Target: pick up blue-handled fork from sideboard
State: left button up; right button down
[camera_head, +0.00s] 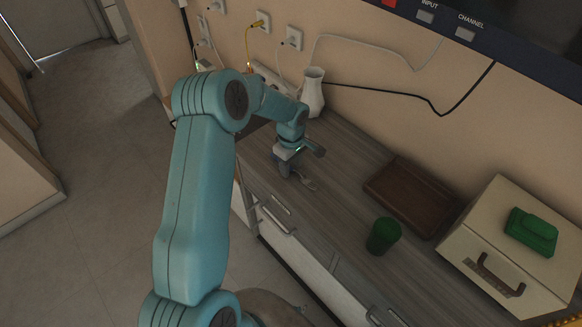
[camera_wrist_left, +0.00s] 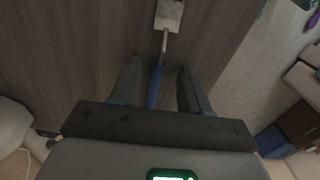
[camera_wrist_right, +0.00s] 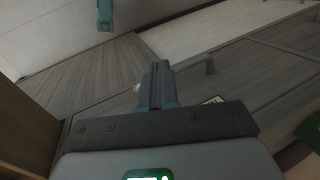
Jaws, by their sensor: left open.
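My left gripper (camera_wrist_left: 157,68) is open, with a finger on each side of the handle and a gap visible. In the head view my left gripper (camera_head: 301,161) is low over the sideboard (camera_head: 340,210), and a grey piece, probably the fork's head (camera_head: 306,183), shows beside it. My right gripper (camera_wrist_right: 159,68) is shut and empty in its wrist view; it is not seen in the head view.
A white vase (camera_head: 313,92) stands behind the left gripper by the wall. To the right are a brown board or tray (camera_head: 408,197), a green cup (camera_head: 383,236) and a beige box (camera_head: 500,222) with a green object (camera_head: 532,230) on top. Cables hang along the wall.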

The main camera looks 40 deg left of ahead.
pick_arm(q)
jog(key=shift+w+f, duration=0.1)
jog(key=shift+w, duration=0.1)
jog(key=shift+s, duration=0.1)
grip_shut()
